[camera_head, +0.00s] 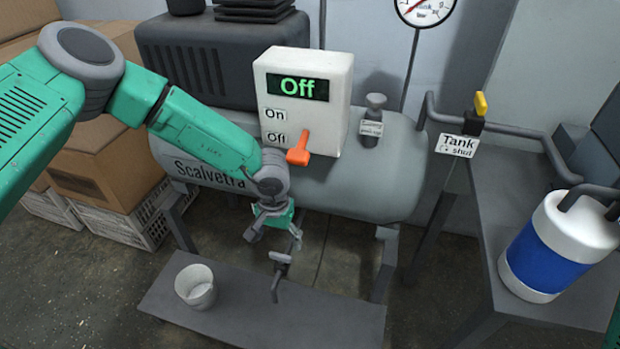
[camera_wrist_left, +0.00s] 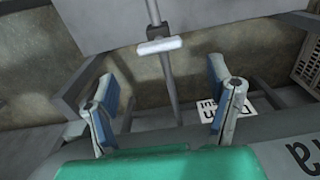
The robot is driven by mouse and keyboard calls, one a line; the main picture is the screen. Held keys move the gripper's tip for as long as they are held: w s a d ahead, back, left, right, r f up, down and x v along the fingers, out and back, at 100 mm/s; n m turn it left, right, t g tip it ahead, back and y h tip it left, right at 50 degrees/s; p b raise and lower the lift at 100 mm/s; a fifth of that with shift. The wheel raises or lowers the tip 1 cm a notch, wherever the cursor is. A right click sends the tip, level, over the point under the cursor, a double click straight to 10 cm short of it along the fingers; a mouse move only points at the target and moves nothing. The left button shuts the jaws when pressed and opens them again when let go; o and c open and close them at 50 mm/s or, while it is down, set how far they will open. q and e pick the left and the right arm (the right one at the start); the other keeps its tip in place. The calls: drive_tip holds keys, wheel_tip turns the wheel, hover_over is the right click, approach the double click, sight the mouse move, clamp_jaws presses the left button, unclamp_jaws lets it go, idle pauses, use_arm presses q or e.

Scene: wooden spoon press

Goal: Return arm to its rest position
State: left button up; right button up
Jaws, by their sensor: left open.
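My left arm comes in from the left in the head view, and its gripper (camera_head: 272,228) hangs in front of the grey tank (camera_head: 375,180). In the left wrist view the gripper (camera_wrist_left: 165,105) is open, with nothing between its blue-padded fingers. A drain pipe with a light handle (camera_wrist_left: 160,46) lies beyond the fingertips, apart from them. In the head view this drain handle (camera_head: 280,257) is just below the gripper. The switch box (camera_head: 340,100) reads "Off", and its orange lever (camera_head: 299,150) points to the lower "Off" label. My right gripper is not in view.
A small bucket (camera_head: 196,288) stands on the low grey platform (camera_head: 330,318). Cardboard boxes (camera_head: 105,160) are stacked at the left. A yellow valve handle (camera_head: 480,104) with a "Tank shut" tag (camera_head: 458,145) is at the right. A blue and white canister (camera_head: 555,250) stands on the side bench.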

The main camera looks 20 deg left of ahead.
use_arm(q)
drive_tip(key=s+a+r+p, duration=0.1)
drive_tip(key=s+r+p, duration=0.1)
drive_tip(key=s, duration=0.7)
drive_tip(key=s+a+r+p, duration=0.2)
drive_tip(key=s+r+p, duration=0.1)
drive_tip(key=s, duration=0.6)
drive_tip(key=s+a+r+m+p, duration=0.1)
drive_tip(key=s+r+p, duration=0.2)
drive_tip(key=s, duration=0.6)
drive_tip(key=shift+s+a+t+p, duration=0.25)
drive_tip(key=shift+a+t+p, duration=0.05)
drive_tip(key=shift+p, duration=0.6)
drive_tip(key=shift+w+f, duration=0.1)
drive_tip(key=shift+w, duration=0.05)
